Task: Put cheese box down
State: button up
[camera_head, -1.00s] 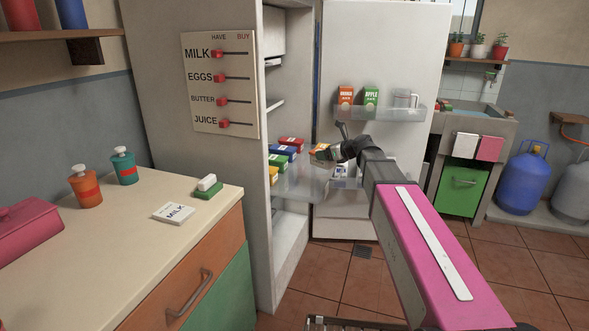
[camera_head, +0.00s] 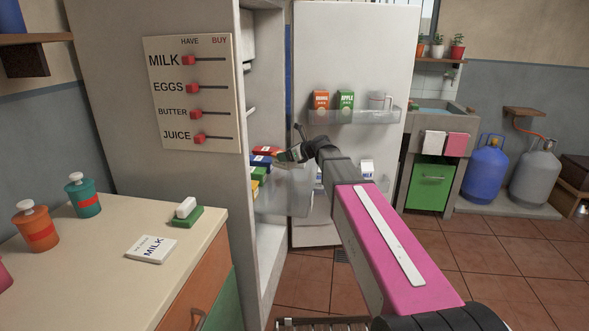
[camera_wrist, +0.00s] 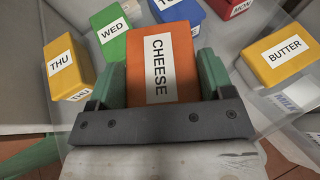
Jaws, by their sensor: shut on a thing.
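The cheese box (camera_wrist: 162,60) is orange with a white CHEESE label in the wrist view. My gripper (camera_wrist: 160,85) is shut on it, with a green finger against each side. In the head view my gripper (camera_head: 284,155) is at the open fridge, over the clear drawer (camera_head: 285,198). The cheese box cannot be made out there. In the wrist view it lies among other boxes: a green WED box (camera_wrist: 112,40) and a yellow THU box (camera_wrist: 60,65) to the left, a yellow BUTTER box (camera_wrist: 280,55) to the right. Whether it touches the drawer floor, I cannot tell.
A blue box (camera_wrist: 180,12) and a red MON box (camera_wrist: 228,6) are beyond the cheese box. The open fridge door (camera_head: 360,60) carries two juice cartons and a jug on a clear shelf (camera_head: 350,117). A counter (camera_head: 90,270) stands at the left.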

jog(key=shift+w+d+f, duration=0.45)
jog(key=shift+d+f, duration=0.3)
jog(key=shift+f, duration=0.45)
jog(key=shift+w+d+f, duration=0.45)
jog(key=shift+d+f, duration=0.25)
jog(key=shift+f, duration=0.45)
jog(key=shift+w+d+f, duration=0.45)
jog(key=shift+d+f, duration=0.3)
jog(key=shift+f, duration=0.45)
jog(key=shift+f, duration=0.1)
jog(key=o, duration=1.1)
jog(key=shift+o, duration=0.2)
jog(key=shift+s+d+r, duration=0.1)
jog(key=shift+r, duration=0.1)
jog(key=v, duration=1.1)
jog(key=shift+s+d, duration=0.15)
jog(key=shift+d, duration=0.1)
